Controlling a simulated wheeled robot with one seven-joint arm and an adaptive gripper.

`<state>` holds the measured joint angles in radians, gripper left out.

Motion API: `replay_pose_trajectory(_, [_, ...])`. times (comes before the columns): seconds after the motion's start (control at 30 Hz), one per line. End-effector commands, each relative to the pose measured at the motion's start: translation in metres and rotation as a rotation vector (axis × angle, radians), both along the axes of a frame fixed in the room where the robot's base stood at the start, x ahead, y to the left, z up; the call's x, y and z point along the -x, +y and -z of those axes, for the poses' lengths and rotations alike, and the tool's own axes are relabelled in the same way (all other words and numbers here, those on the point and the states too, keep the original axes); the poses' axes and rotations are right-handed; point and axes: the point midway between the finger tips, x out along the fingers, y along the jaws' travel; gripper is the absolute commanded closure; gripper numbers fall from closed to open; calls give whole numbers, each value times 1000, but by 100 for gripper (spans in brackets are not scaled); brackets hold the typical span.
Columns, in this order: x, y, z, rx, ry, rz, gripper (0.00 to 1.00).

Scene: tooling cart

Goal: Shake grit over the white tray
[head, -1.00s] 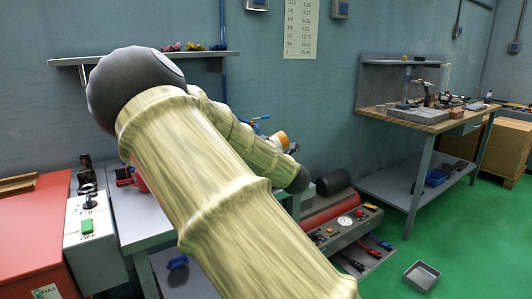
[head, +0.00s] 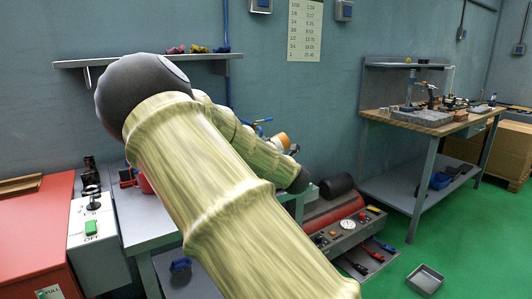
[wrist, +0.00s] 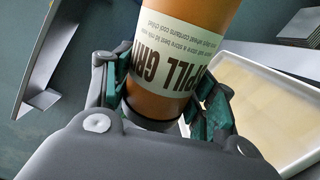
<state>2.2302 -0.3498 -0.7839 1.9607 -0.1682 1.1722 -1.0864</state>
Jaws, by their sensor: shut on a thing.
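My gripper (wrist: 165,110) is shut on an orange-brown container (wrist: 150,104) in the wrist view. The container has a white label, with "GRIT" partly readable upside down, and a dark band at its near end. Its far end runs out of the picture. A tray with a white rim (wrist: 268,62) and a pale tan inside shows to the right, behind the right finger. In the head view the orange container (head: 282,140) shows small past my arm; my arm mostly hides the gripper there. I cannot make out the white tray in the head view.
A red cabinet (head: 35,225) and a grey control box (head: 88,250) stand at the left. A wall shelf (head: 110,62) is behind my arm. A red machine (head: 335,215) stands centre right, a workbench (head: 385,118) farther right. A small grey tray (head: 426,279) lies on open green floor.

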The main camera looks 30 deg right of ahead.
Motion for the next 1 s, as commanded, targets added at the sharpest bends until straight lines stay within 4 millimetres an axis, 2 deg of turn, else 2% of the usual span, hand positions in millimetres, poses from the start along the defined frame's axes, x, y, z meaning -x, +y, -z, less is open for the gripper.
replay_pose_trajectory(0.27, [-1,0,-1,0,-1,0,77])
replay_pose_trajectory(1.0, [-29,-1,-1,1,-1,0,77])
